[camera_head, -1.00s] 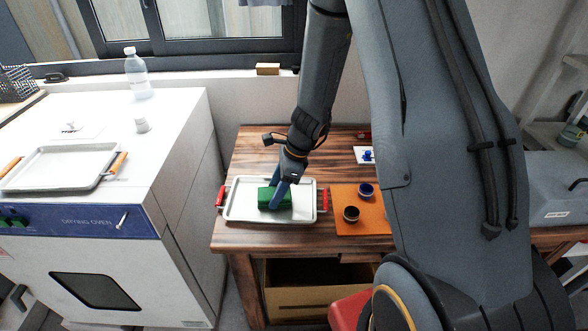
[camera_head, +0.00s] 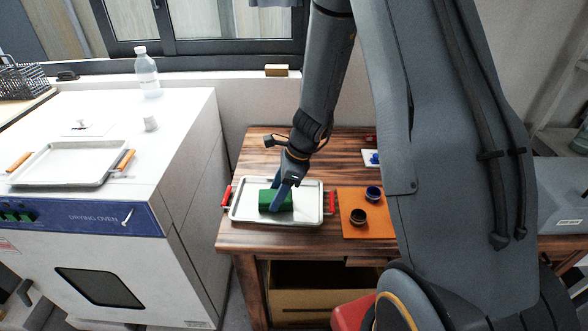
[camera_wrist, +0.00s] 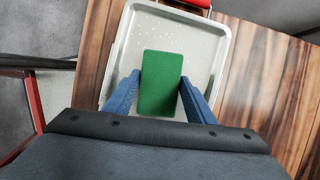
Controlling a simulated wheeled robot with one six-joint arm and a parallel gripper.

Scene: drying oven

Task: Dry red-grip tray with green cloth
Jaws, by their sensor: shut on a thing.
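The red-grip tray (camera_head: 308,217) is a white-grey tray with red handles at both ends, lying flat on the wooden table. In the wrist view the tray (camera_wrist: 118,60) shows small droplets or specks on its surface. The green cloth (camera_head: 268,201) is a block-like green piece at the middle of the tray. My gripper (camera_head: 277,206) reaches down over the tray and is shut on the green cloth. In the wrist view the cloth (camera_wrist: 160,85) sits between the two blue fingers. I cannot tell whether the cloth touches the tray.
A drying oven (camera_head: 85,218) stands left, with an orange-grip tray (camera_head: 60,165) and a bottle (camera_head: 147,72) on top. A cardboard box (camera_head: 300,300) sits below.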

